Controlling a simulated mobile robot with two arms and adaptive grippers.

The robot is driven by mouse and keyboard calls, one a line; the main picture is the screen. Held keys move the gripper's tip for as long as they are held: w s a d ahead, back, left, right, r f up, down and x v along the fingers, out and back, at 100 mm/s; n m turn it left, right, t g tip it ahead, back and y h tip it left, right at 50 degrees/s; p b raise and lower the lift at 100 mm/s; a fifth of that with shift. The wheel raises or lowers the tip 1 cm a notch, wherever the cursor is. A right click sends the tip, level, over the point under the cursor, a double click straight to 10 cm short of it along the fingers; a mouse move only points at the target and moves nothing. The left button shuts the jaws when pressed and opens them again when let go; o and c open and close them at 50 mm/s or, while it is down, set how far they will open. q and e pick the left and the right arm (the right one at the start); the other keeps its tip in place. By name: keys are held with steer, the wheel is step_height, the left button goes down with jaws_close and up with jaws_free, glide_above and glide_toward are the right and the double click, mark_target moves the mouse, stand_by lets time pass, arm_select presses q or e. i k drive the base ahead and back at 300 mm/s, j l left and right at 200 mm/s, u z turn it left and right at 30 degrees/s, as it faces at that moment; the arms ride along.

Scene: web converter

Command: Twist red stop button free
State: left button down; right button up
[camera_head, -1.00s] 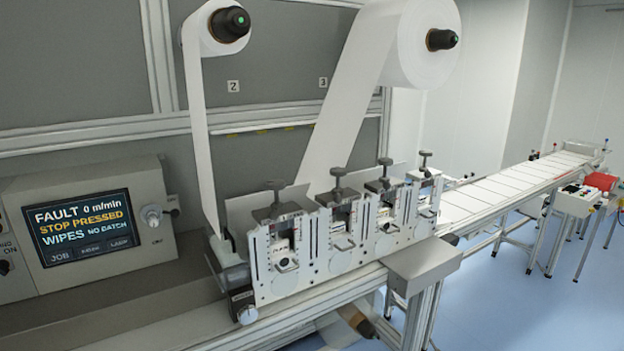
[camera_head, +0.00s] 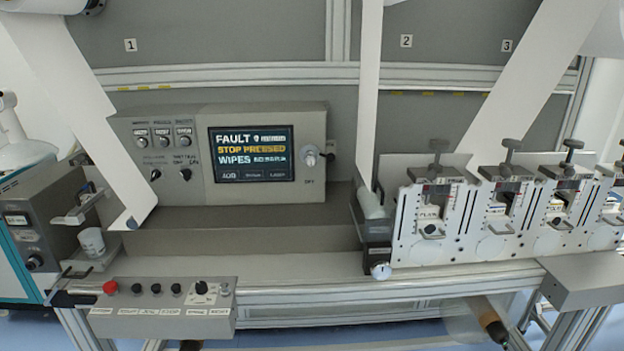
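The red stop button (camera_head: 110,287) is at the left end of a grey control box (camera_head: 160,318) on the front rail, low on the left. It is small in the picture, and I cannot tell whether it is pressed in or out. The screen (camera_head: 251,154) on the upper panel reads FAULT, STOP PRESSED and WIPES. Neither of my grippers is in view.
Several black knobs sit beside the red button on the box. The slitter units (camera_head: 435,222) with screw handles stand on the right. A grey box (camera_head: 585,280) juts forward at lower right.

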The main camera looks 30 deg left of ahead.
mark_target(110, 287)
steer(key=j+u, duration=0.1)
steer(key=u, duration=2.05)
